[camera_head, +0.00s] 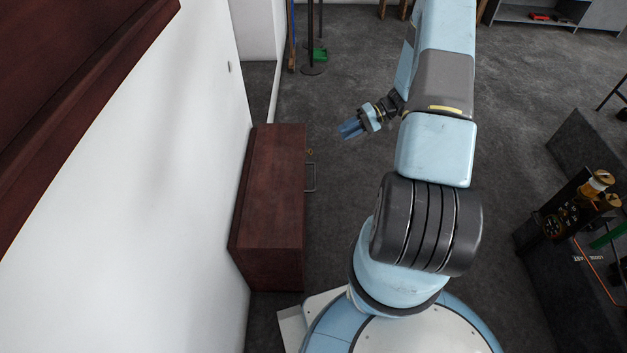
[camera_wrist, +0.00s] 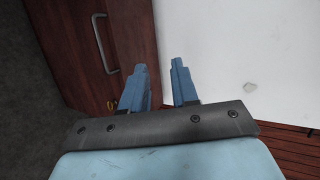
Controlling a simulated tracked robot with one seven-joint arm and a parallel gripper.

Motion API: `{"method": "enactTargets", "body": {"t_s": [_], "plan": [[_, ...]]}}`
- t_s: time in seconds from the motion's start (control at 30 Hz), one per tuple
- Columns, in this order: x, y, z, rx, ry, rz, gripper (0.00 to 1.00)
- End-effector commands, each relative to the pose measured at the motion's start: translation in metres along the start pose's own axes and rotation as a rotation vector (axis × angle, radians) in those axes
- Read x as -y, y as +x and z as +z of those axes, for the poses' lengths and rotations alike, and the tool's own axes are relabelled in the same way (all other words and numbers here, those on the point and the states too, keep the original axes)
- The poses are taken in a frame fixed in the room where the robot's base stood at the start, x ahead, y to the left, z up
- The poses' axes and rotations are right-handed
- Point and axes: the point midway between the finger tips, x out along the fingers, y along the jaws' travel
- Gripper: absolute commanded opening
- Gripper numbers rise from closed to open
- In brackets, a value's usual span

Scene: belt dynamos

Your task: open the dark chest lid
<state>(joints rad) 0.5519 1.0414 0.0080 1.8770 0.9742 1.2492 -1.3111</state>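The dark chest (camera_head: 275,195) is a reddish-brown wooden box standing against the white wall in the head view. Its lid looks shut. A grey bar handle (camera_head: 310,177) sits on its right-hand side; it also shows in the wrist view (camera_wrist: 100,42). My gripper (camera_head: 347,131) is to the right of the chest's far end, apart from it. In the wrist view the two blue fingers (camera_wrist: 160,72) are spread with nothing between them. The chest (camera_wrist: 128,35) is to the left of and beyond the fingers there.
The white wall (camera_head: 165,150) runs along the chest's left side. Dark carpet (camera_head: 340,215) lies free between the chest and my arm. A dark bench with machinery (camera_head: 560,220) stands at the right. A green item (camera_head: 319,55) and dark poles stand at the back.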

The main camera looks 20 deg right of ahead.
Motion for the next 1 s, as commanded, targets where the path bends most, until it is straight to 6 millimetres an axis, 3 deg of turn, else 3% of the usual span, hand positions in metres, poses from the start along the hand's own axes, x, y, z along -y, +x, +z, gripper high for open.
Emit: {"method": "enactTargets", "body": {"t_s": [0.03, 0.2, 0.5, 0.7, 1.0], "plan": [[-0.019, 0.006, 0.002, -0.017, 0.011, -0.027, 0.29], [-0.074, 0.024, 0.009, -0.089, 0.022, -0.106, 0.29], [-0.154, 0.057, 0.029, -0.217, 0.035, -0.207, 0.29], [-0.176, 0.069, 0.036, -0.260, 0.037, -0.232, 0.29], [-0.172, 0.095, 0.030, -0.263, 0.035, -0.235, 0.29]]}}
